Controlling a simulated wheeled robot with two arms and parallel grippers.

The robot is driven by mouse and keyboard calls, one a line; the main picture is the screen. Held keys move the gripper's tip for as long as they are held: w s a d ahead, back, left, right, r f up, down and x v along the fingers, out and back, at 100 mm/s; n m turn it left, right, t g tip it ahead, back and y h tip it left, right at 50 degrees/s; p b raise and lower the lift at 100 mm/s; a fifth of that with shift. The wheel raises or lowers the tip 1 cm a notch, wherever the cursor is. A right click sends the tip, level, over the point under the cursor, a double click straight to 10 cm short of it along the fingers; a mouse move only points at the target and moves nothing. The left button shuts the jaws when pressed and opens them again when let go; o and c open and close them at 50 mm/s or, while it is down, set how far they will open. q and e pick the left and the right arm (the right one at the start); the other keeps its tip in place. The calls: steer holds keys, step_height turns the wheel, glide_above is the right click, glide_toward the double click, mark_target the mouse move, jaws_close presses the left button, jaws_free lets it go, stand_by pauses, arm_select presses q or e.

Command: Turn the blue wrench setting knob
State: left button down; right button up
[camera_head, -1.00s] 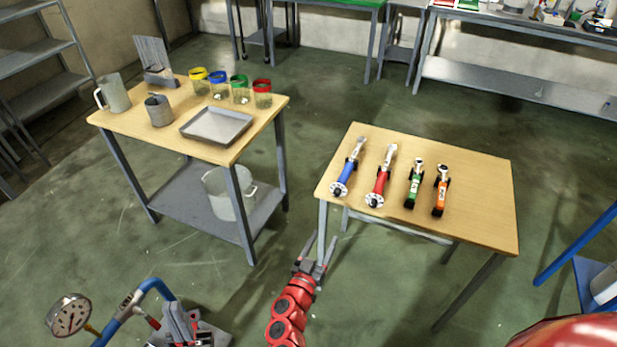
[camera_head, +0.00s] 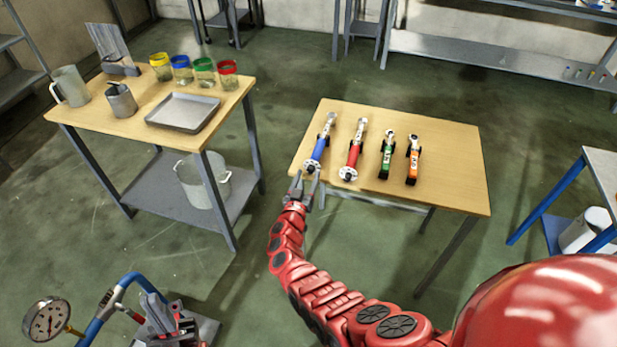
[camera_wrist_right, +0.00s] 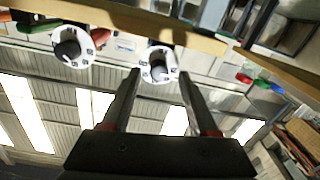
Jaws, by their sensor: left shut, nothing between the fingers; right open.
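The blue wrench (camera_head: 318,149) lies on the right wooden table, leftmost in a row of wrenches. Its setting knob (camera_head: 312,167), a white marked disc with a dark centre, faces the table's front edge. My right gripper (camera_head: 306,180) is open, just in front of that knob. In the right wrist view the knob (camera_wrist_right: 158,65) appears between the tips of the open right fingers (camera_wrist_right: 160,73); contact cannot be told. The red wrench's knob (camera_wrist_right: 73,47) shows to its left there. My left gripper (camera_head: 165,318) is low at the left, shut and empty, away from the wrenches.
Red (camera_head: 354,150), green (camera_head: 386,155) and orange (camera_head: 412,160) wrenches lie to the right on the table (camera_head: 455,175). A second table (camera_head: 150,125) at left holds jars, a tray (camera_head: 183,112) and mugs. A gauge (camera_head: 46,320) and blue pipe (camera_head: 110,300) are near my left gripper.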

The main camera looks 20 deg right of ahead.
steer(key=shift+w+d, duration=0.35)
steer(key=shift+w, duration=0.15)
jaws_close()
